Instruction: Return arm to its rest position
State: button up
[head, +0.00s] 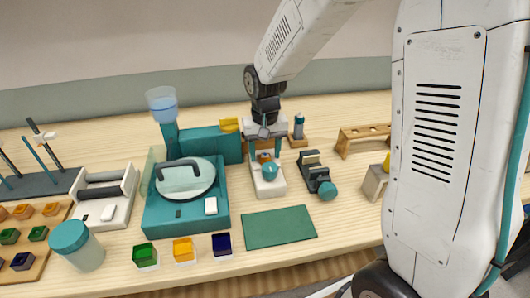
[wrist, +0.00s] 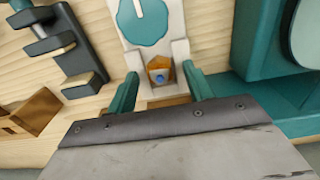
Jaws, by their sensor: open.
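My gripper (head: 264,148) hangs pointing down over a small white device (head: 268,187) with a teal round part, near the middle of the table. In the wrist view, my gripper (wrist: 160,72) shows two teal fingers spread apart. Between them in the picture is a small orange-brown piece (wrist: 159,66) with a blue spot, at the end of the white device (wrist: 178,20). I cannot tell whether the fingers touch that piece. My arm reaches in from the upper right of the head view.
Left of the gripper stands a teal machine (head: 186,220) with a round lid, with a teal block (head: 212,145) behind. A dark clamp device (head: 315,172) and a wooden rack (head: 362,137) are to the right. A green mat (head: 279,228) lies bare in front.

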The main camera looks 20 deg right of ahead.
notch_tip(320, 180, up, 7)
jog(key=shift+r, duration=0.15)
jog(key=s+d+r+n, duration=0.1)
jog(key=s+r, duration=0.3)
jog(key=s, duration=0.9)
jog(key=s+d+r+n+t, duration=0.1)
jog(key=s+r, duration=0.3)
jog(key=s, duration=1)
jog(key=shift+d+r, duration=0.25)
jog(key=shift+d, duration=0.3)
